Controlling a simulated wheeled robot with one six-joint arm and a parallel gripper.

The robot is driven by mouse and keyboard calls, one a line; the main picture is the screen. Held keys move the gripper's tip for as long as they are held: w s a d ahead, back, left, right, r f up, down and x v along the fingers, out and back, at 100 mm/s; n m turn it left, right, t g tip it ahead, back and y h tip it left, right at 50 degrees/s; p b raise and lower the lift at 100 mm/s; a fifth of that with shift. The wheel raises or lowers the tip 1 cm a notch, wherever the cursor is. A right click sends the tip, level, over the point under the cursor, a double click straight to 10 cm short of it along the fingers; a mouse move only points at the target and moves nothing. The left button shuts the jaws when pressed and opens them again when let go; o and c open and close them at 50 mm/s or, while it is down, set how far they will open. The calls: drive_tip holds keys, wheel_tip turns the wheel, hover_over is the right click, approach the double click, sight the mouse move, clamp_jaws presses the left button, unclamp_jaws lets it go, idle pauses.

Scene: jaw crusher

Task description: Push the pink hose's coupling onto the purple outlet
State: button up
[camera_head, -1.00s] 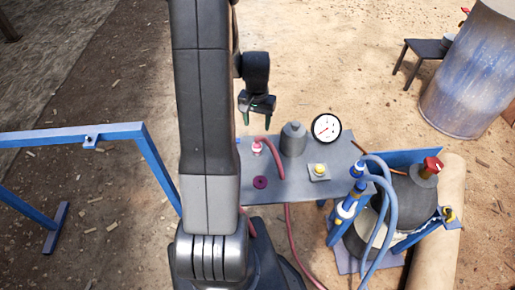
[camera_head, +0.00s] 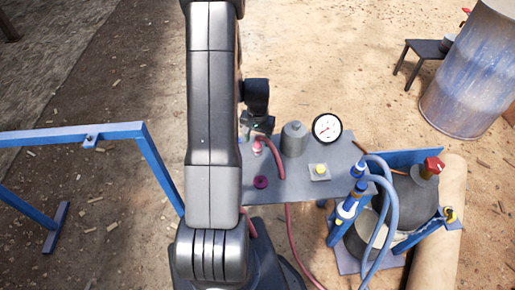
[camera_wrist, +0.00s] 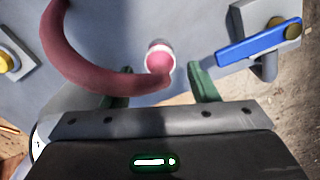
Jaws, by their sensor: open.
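The pink hose (camera_head: 278,150) arches over the grey table, and its pink-and-white coupling (camera_head: 257,149) stands near the table's left end. In the wrist view the coupling (camera_wrist: 160,57) is just ahead of my gripper (camera_wrist: 160,88), roughly centred between its green fingers. The fingers are open and apart, with the hose (camera_wrist: 70,58) curving past the left one. In the head view my gripper (camera_head: 258,136) is close above the coupling, partly hidden by my arm. A purple ring-shaped piece (camera_head: 261,182), seemingly the outlet, lies in front of the coupling. It is not visible in the wrist view.
A grey cylinder (camera_head: 294,139), a gauge (camera_head: 327,128) and a yellow button (camera_head: 320,169) are on the table right of the coupling. A blue lever (camera_wrist: 258,42) is at upper right in the wrist view. Blue hoses (camera_head: 388,210) stand farther right.

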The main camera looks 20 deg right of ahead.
sight(258, 142)
drive_tip(key=shift+f, duration=2.3)
drive_tip(key=c, duration=0.8)
drive_tip(key=shift+r, duration=0.15)
wheel_tip(258, 142, up, 10)
drive_tip(key=shift+f, duration=0.1)
